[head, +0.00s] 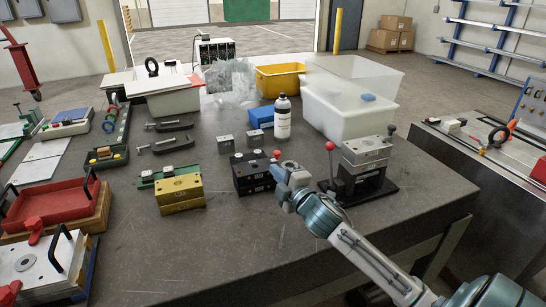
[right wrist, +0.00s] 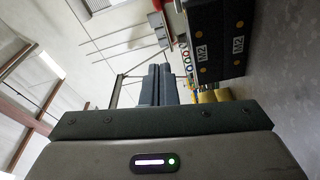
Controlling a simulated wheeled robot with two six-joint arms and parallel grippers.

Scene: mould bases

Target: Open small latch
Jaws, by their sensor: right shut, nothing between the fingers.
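My right gripper (head: 281,175) is shut and empty, close by the right side of a black block (head: 252,174). In the right wrist view its closed fingers (right wrist: 158,85) stand apart from the black block (right wrist: 217,45), which carries M2 labels. A small red part (head: 277,154) shows behind the gripper. I cannot tell which part is the small latch. My left gripper is out of view.
A yellow block (head: 180,195) stands left of the black block, and small grey blocks (head: 226,144) stand behind it. A spray bottle (head: 282,120) and a white bin (head: 345,115) stand farther back. The front of the table (head: 235,250) is clear.

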